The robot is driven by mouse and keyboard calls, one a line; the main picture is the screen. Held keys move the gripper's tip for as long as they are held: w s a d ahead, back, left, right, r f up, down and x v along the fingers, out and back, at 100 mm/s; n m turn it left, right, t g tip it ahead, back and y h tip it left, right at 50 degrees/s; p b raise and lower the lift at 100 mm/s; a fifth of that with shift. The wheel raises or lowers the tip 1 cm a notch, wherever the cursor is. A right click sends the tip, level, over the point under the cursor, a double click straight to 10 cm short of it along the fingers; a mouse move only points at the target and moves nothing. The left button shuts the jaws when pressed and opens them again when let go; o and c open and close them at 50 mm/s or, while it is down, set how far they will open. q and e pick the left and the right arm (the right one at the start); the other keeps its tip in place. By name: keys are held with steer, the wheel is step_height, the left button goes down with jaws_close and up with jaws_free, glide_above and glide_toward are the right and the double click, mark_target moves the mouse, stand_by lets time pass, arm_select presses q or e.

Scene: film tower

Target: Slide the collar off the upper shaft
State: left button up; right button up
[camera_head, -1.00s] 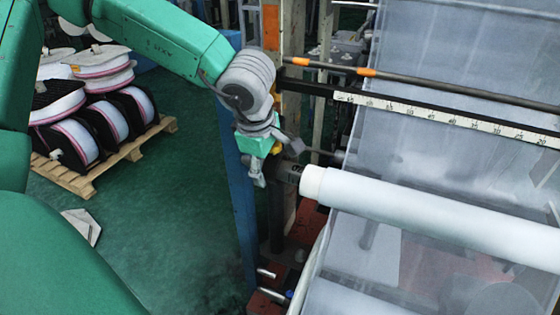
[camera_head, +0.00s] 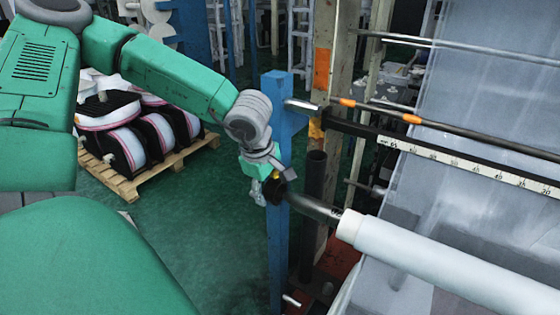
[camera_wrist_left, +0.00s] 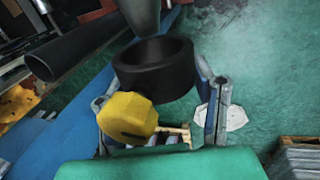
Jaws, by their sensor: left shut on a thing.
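The collar (camera_head: 274,188) is a short black ring at the left end of the upper shaft (camera_head: 315,207), a grey bar coming out of the white film roll (camera_head: 430,255). My left gripper (camera_head: 262,190) is shut on the collar from the left. In the left wrist view the collar (camera_wrist_left: 155,72) sits between the two fingers (camera_wrist_left: 162,103), with its round opening showing. The grey shaft end (camera_wrist_left: 141,18) shows just above that opening. I cannot tell whether its tip is still inside the ring. My right gripper is not in view.
A blue post (camera_head: 278,140) stands right behind my left gripper, with a dark upright pipe (camera_head: 313,200) to its right. A rail with a ruler (camera_head: 460,168) runs above the roll. Spools on a pallet (camera_head: 135,187) stand at left; open green floor lies between.

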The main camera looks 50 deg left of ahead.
arm_select(q)
steer(key=shift+s+a, duration=0.15)
steer(key=shift+a, duration=0.4)
steer(key=shift+s+a, duration=0.15)
steer(key=shift+a, duration=0.3)
